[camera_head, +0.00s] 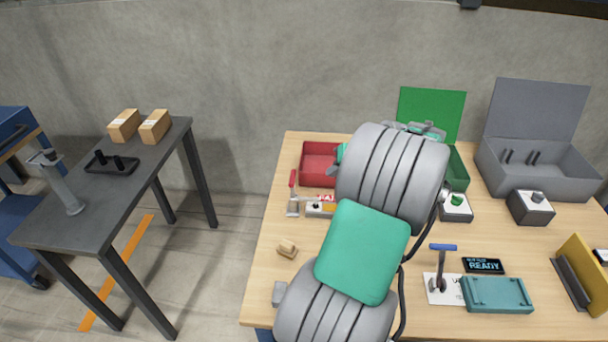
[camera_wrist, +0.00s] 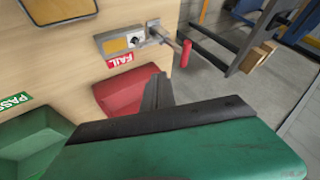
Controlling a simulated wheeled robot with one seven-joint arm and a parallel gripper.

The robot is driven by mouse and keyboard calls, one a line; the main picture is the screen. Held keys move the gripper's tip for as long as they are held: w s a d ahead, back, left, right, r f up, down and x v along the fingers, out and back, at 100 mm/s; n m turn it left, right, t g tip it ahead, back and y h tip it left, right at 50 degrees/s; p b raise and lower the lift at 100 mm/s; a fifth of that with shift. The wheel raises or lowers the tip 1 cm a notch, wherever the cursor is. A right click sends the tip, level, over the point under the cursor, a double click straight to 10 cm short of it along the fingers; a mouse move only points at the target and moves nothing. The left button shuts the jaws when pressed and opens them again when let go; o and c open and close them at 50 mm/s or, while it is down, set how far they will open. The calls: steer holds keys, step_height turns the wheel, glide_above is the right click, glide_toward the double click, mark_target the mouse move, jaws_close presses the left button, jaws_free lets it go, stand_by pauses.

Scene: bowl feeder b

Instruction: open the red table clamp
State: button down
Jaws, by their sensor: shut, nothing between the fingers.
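The red table clamp (camera_head: 293,207) stands at the left edge of the right-hand table, with its red handle (camera_head: 292,178) pointing up in the head view. In the wrist view, the red handle (camera_wrist: 186,52) shows at the end of the clamp's metal linkage (camera_wrist: 156,34). My gripper (camera_wrist: 157,83) is shut and empty in the wrist view. Its dark fingers appear over the red bin (camera_wrist: 130,90), apart from the clamp. In the head view my arm hides most of the gripper.
A red bin (camera_head: 319,150) with a FAIL label lies behind and right of the clamp. A green-lidded box (camera_head: 432,108) and a grey box (camera_head: 538,165) stand at the back. A dark side table (camera_head: 95,205) stands left, across a gap.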

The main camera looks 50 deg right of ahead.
steer(key=shift+w+f, duration=0.1)
steer(key=w+a+f, duration=0.2)
steer(key=w+f, duration=0.4)
steer(key=w, duration=0.3)
steer(key=shift+w+a+f+b, duration=0.25)
steer(key=shift+a+f+b, duration=0.05)
steer(key=shift+f+b, duration=0.1)
steer(key=shift+w+r, duration=0.1)
